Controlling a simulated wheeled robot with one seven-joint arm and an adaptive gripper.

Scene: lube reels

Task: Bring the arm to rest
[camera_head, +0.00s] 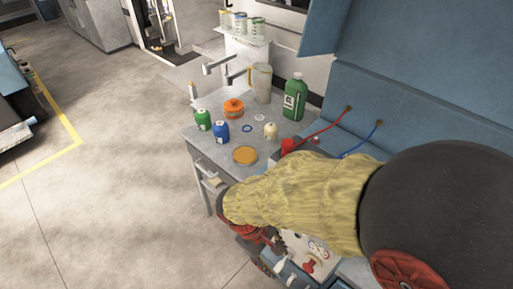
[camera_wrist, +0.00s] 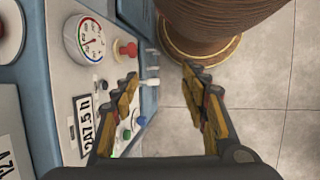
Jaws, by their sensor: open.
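My gripper (camera_wrist: 162,72) shows in the wrist view with its two fingers spread apart and nothing between them. Its left finger overlaps the face of a control panel (camera_wrist: 62,72) in the picture; I cannot tell whether it touches. A brown ribbed round thing (camera_wrist: 215,15) stands beyond the fingertips on the tiled floor. In the head view my arm, in a yellow sleeve, reaches left across the right side and hides part of the bench. I cannot make out the fingers clearly there.
The panel carries a gauge (camera_wrist: 88,40) and a red knob (camera_wrist: 127,48). A grey table (camera_head: 205,150) holds a green jug (camera_head: 295,98), an orange pot (camera_head: 234,108), a blue bottle (camera_head: 221,132) and a clear pitcher (camera_head: 262,82). Floor (camera_head: 110,190) on the left is open.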

